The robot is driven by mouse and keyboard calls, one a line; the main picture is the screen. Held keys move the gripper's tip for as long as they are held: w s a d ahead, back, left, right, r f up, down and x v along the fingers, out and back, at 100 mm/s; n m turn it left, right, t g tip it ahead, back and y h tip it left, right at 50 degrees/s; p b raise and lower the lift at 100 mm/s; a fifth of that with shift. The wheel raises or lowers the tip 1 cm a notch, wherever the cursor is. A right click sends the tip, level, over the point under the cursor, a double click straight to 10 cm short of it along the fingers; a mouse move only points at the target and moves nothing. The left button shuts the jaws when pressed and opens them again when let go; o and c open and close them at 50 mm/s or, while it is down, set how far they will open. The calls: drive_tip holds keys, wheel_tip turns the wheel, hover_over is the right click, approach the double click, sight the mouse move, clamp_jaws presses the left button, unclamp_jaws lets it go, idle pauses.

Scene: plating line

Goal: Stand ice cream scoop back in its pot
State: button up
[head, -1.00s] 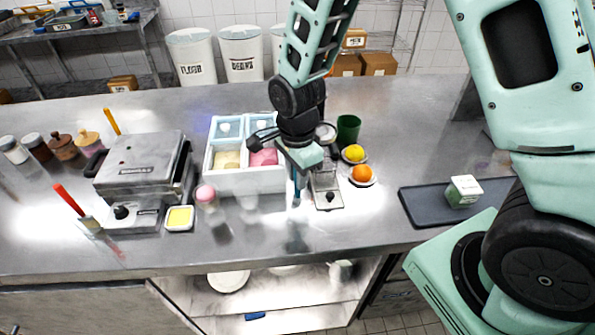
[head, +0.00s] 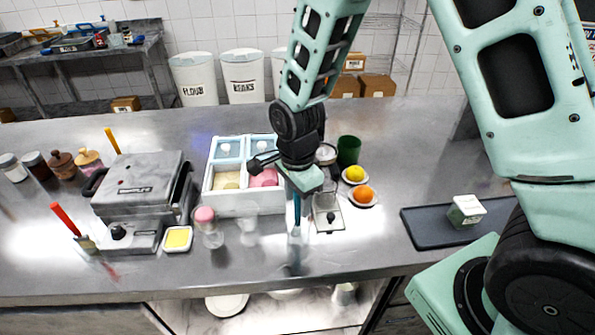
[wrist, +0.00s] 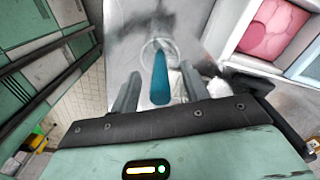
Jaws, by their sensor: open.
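The ice cream scoop shows as a blue handle (wrist: 160,78) in the wrist view, between my two fingers with gaps on both sides. Its far end lies inside a round, clear rim (wrist: 146,52), which looks like the pot. The scoop's head is not clear. In the head view the blue handle (head: 297,212) stands about upright just under my gripper (head: 299,196), near the counter's front.
Left of my gripper are a white tub rack (head: 240,203), a pink-topped jar (head: 206,217) and a clear cup (head: 248,232). Right are a small clear-and-metal stand (head: 328,218), an orange (head: 364,193), a lemon (head: 354,174) and a green cup (head: 348,150).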

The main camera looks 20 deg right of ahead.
wheel_tip(320, 180, up, 17)
drive_tip(key=b, duration=0.2)
drive_tip(key=shift+f, duration=0.1)
idle(0.6)
drive_tip(key=s+a+f+n+b, duration=0.1)
drive_tip(key=s+a+f+n, duration=0.2)
drive_tip(key=s+n, duration=0.7)
drive_tip(key=s+a+f+n+b, duration=0.1)
drive_tip(key=s+a+f+n, duration=0.2)
drive_tip(key=s+n, duration=0.7)
drive_tip(key=n, duration=0.4)
drive_tip(key=shift+f+y+b, duration=0.3)
drive_tip(key=shift+f+b, duration=0.1)
drive_tip(key=shift+a, duration=0.1)
drive_tip(key=shift+c, duration=0.4)
